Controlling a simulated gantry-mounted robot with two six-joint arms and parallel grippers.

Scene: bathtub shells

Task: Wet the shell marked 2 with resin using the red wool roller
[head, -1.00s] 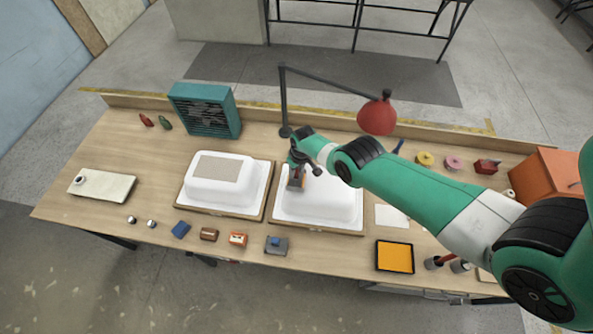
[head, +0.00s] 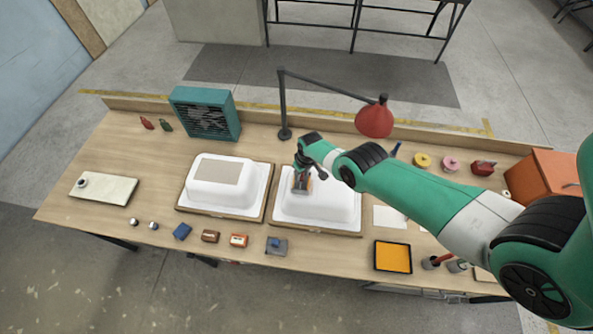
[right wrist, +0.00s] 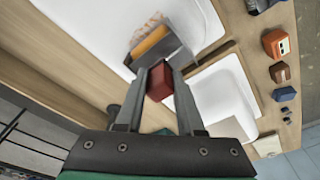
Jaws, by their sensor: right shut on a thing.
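Two white tub shells stand on boards on the bench: the right shell (head: 335,206) is bare white, and the left shell (head: 209,194) has a tan patch on top. I cannot read a number on either. My right gripper (right wrist: 159,84) is shut on the red block-like grip (right wrist: 159,76) of a tool. The tool has a grey plate-like part with an orange strip (right wrist: 153,40). In the head view the tool (head: 302,184) is at the right shell's top left; I cannot tell whether it touches. Whether it is the red wool roller is unclear. My left gripper is out of view.
A tray of orange resin (head: 394,257) lies at the front right. Several small tools, including a red-and-white one (head: 239,240), line the front edge. A red lamp (head: 374,122) leans over the back; a teal fan (head: 205,113) stands back left.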

